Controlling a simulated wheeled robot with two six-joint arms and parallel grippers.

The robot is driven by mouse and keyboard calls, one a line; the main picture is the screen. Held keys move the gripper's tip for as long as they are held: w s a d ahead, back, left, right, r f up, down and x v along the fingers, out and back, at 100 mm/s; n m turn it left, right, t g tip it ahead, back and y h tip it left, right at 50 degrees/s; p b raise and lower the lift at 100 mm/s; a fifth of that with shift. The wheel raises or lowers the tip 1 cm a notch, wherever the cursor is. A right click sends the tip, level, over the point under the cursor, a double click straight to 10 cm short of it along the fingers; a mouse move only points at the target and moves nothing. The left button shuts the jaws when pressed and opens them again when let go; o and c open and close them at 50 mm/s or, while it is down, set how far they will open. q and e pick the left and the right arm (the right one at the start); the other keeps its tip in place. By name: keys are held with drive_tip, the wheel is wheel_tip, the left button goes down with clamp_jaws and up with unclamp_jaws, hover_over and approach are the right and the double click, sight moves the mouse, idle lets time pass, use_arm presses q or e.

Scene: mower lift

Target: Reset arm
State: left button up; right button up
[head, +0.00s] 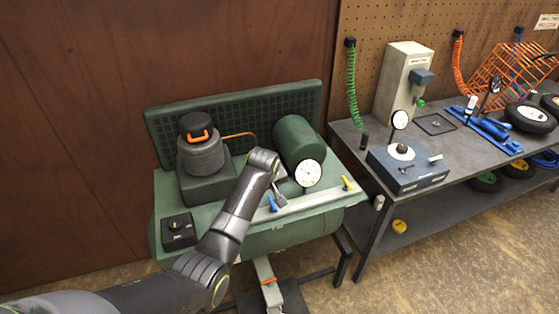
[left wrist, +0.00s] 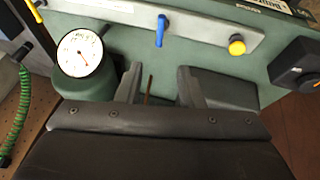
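My left arm reaches in from the lower left of the head view, over a green compressor-like machine (head: 310,219). My left gripper (head: 279,196) is above its front rail, near a blue lever (head: 272,204). In the left wrist view the two fingers of the left gripper (left wrist: 158,84) stand apart with nothing held between them; a thin copper pipe shows behind the gap. The blue lever (left wrist: 161,30) and a yellow knob (left wrist: 237,45) show beyond the fingers. A round white gauge (head: 308,173) also shows in the left wrist view (left wrist: 80,52). My right gripper is not visible.
A black motor with an orange handle (head: 199,135) and a black switch box (head: 179,231) are on the machine. To the right, a grey workbench (head: 456,146) holds a blue gauge box (head: 405,170), tools and wheels. A brown wall is close behind. Floor is clear at lower right.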

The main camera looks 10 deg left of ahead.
use_arm(q)
drive_tip(key=s+a+f+m+g+b, duration=0.1)
drive_tip(key=s+a+f+b, duration=0.15)
drive_tip(key=s+f, duration=0.7)
drive_tip(key=s+a+f+m+b, duration=0.1)
drive_tip(key=s+a+f+b, duration=0.2)
drive_tip(key=f, duration=1.1)
drive_tip(key=s+a+f+m+g+b, duration=0.1)
drive_tip(key=s+a+f+b, duration=0.1)
drive_tip(key=s+f, duration=0.8)
drive_tip(key=s+a+f+m+b, duration=0.1)
drive_tip(key=s+a+f+b, duration=0.1)
drive_tip(key=s+f, duration=0.5)
drive_tip(key=s+a+f+m+g+b, duration=0.1)
drive_tip(key=s+f, duration=0.7)
drive_tip(key=s, duration=0.9)
drive_tip(key=s+a+f+m+b, duration=0.1)
drive_tip(key=s+a+f+b, duration=0.2)
drive_tip(key=s+f, duration=0.4)
drive_tip(key=s+b, duration=0.1)
drive_tip(key=s, duration=0.5)
drive_tip(key=shift+a+f+g, duration=0.35)
drive_tip(key=shift+a+g, duration=0.05)
